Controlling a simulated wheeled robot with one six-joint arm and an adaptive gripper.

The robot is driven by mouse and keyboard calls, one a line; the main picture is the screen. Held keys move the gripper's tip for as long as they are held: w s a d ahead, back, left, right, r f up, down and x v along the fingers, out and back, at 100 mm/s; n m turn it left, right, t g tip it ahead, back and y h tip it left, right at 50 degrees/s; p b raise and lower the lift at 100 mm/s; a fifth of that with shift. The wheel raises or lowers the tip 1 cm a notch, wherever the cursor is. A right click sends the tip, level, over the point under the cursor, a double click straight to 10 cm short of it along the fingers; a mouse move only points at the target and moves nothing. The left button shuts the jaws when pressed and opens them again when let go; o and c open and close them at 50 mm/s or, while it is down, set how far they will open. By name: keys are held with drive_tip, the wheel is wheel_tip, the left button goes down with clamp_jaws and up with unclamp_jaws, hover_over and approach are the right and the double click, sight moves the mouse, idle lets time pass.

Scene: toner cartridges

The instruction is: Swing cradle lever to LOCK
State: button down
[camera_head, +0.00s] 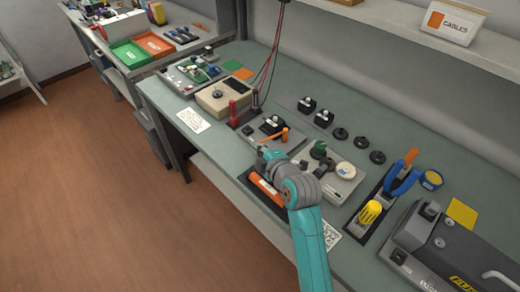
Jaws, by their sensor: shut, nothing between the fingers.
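The orange lever (274,137) lies across the front part of a grey fixture plate (294,145) on the bench, which looks like the cradle. Its right end is at a small orange tip near a black block (271,125). LOCK markings are too small to read. My gripper (263,153) is shut and empty, just in front of the lever's left end. Whether it touches the lever cannot be told. My wrist and arm hide part of the bench in front of the plate. An orange and black piece (264,187) lies in a dark tray left of my arm.
A grey unit with a green knob and a cream disc (345,170) stands close right of my wrist. A beige box (223,97) and red upright piece (234,113) stand behind left. Hanging cables (270,65) come down behind.

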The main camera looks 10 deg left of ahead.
drive_tip(key=shift+a, duration=0.15)
drive_tip(key=shift+w+a+m+t+h, duration=0.6)
drive_tip(key=shift+a+m+h, duration=0.15)
drive_tip(key=shift+m+h, duration=0.2)
drive_tip(key=shift+w+a+m+t+h, duration=0.3)
drive_tip(key=shift+w+a+m+h, duration=0.3)
drive_tip(key=shift+h, duration=0.25)
drive_tip(key=w+m+h, duration=0.1)
drive_tip(key=w+a+m+h, duration=0.1)
drive_tip(key=m+h, duration=0.1)
drive_tip(key=shift+w+a+t, duration=0.2)
drive_tip(key=shift+w+t, duration=0.2)
drive_tip(key=w+m+h, duration=0.2)
drive_tip(key=w+m+g+h, duration=0.1)
drive_tip(key=w+m+h, duration=0.1)
drive_tip(key=h, duration=0.1)
drive_tip(key=w+m+h, duration=0.2)
drive_tip(key=shift+w+a+r+h, duration=0.1)
drive_tip(key=shift+w+a+h, duration=0.2)
drive_tip(key=shift+a, duration=0.1)
drive_tip(key=shift+w+m+g+h, duration=0.35)
drive_tip(key=shift+g+h, duration=0.05)
drive_tip(key=shift+d+f, duration=0.15)
drive_tip(key=shift+f, duration=0.05)
drive_tip(key=shift+s+d+r, duration=0.1)
drive_tip(key=shift+d, duration=0.05)
